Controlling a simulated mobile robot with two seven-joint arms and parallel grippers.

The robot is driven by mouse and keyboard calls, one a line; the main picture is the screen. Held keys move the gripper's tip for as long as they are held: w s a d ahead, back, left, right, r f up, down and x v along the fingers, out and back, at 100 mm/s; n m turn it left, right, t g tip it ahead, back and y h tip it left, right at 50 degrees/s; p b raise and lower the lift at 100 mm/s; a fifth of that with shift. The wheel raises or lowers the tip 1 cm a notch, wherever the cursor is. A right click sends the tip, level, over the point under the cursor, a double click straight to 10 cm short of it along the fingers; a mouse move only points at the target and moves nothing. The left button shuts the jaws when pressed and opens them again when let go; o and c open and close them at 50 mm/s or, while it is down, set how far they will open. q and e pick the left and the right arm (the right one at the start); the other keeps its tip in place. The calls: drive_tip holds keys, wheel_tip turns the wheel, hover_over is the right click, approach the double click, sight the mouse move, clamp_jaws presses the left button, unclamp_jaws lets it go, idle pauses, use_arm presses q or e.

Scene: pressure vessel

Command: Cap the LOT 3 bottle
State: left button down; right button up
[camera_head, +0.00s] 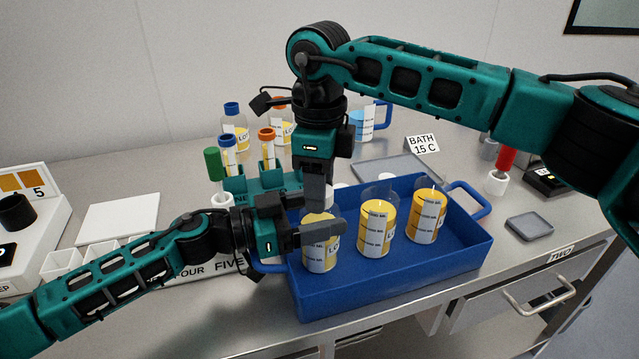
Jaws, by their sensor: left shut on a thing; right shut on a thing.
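Three clear bottles with yellow contents and white labels stand upright in a row in the blue tray (400,285): a left bottle (318,257), a middle bottle (376,232) and a right bottle (428,217). The middle and right bottles show no cap. Their lot numbers are too small to read; the left label shows only "LO". My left gripper (308,224) is shut around the upper part of the left bottle. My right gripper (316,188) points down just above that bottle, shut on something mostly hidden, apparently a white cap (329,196).
Behind the tray stand a rack with capped tubes (268,182), capped bottles (235,128), a blue-handled jug (362,122) and a grey bath tray (390,168). White boxes (95,258) lie at left. A small grey dish (529,227) and a red-topped item (505,160) are at right.

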drive_tip(key=o, duration=1.3)
drive_tip(key=shift+c, duration=0.2)
wheel_tip(320, 180, up, 12)
use_arm(q)
unclamp_jaws()
drive_tip(key=v, duration=1.3)
drive_tip(key=shift+b, duration=0.45)
use_arm(e)
drive_tip(key=shift+f, duration=0.4)
